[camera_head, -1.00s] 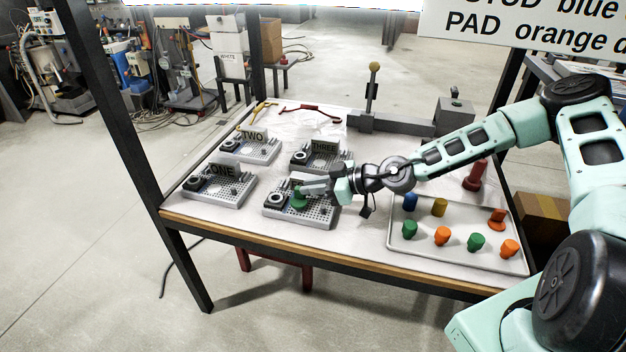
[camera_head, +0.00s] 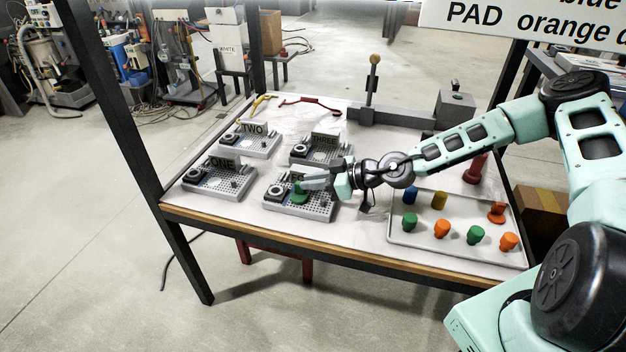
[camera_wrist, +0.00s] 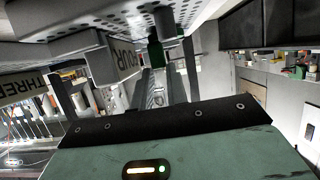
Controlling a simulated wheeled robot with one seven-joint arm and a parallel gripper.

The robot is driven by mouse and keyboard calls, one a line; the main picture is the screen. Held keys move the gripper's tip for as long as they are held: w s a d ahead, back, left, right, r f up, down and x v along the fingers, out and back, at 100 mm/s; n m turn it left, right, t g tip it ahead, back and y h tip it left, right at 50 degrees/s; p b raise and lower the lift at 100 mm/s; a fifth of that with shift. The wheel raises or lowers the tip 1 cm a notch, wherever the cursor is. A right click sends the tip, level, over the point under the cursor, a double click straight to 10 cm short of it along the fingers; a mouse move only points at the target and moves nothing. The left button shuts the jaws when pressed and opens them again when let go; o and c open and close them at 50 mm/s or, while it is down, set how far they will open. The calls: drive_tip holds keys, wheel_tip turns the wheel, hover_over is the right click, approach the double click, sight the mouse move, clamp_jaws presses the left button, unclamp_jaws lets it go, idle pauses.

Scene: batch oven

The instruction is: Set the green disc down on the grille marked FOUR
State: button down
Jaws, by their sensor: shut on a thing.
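My gripper (camera_head: 303,187) reaches in from the right and is shut on the disc. Whether the disc touches the plate I cannot tell. The grille's marker is mostly behind my gripper in the head view; in the wrist view its sign (camera_wrist: 121,54) reads FOUR. That view also shows the green disc (camera_wrist: 155,52) beside the plate's underside-looking perforated face (camera_wrist: 110,18).
Grilles ONE (camera_head: 220,180), TWO (camera_head: 250,143) and THREE (camera_head: 320,153) stand close by. A pale tray (camera_head: 455,255) at right holds several green, orange, blue and yellow pieces. A dark red peg-shaped thing (camera_head: 475,170) stands behind it. The table's front strip is clear.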

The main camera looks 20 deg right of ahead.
sight(313, 198)
drive_tip(key=shift+f, duration=0.2)
drive_tip(key=c, duration=1.3)
unclamp_jaws()
wheel_tip(313, 198, up, 10)
drive_tip(key=p, duration=0.2)
drive_tip(key=shift+p, duration=0.3)
